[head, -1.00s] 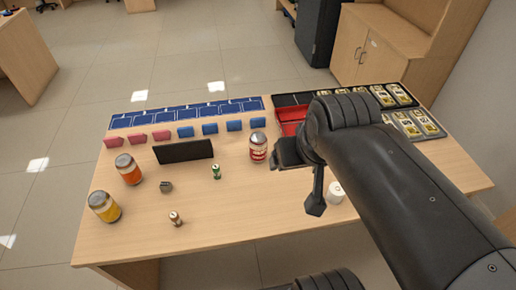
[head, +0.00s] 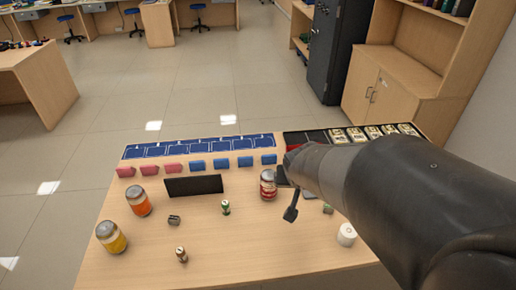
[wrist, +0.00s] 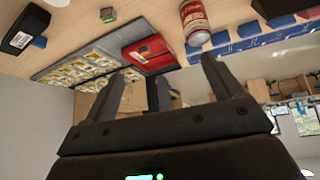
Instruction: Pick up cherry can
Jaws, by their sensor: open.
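The cherry can appears to be the red and white can (head: 268,185) standing upright on the counter, right of the black panel. It also shows at the top of the wrist view (wrist: 194,22), where the counter appears upside down. My gripper (head: 288,196) is just right of the can in the head view, partly hidden by my arm. In the wrist view my gripper (wrist: 165,80) is open with nothing between its fingers, and the can lies beyond and to the right of them.
A white roll (head: 347,234) is at right. Behind are blue blocks (head: 221,163) and a red tray (wrist: 148,49).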

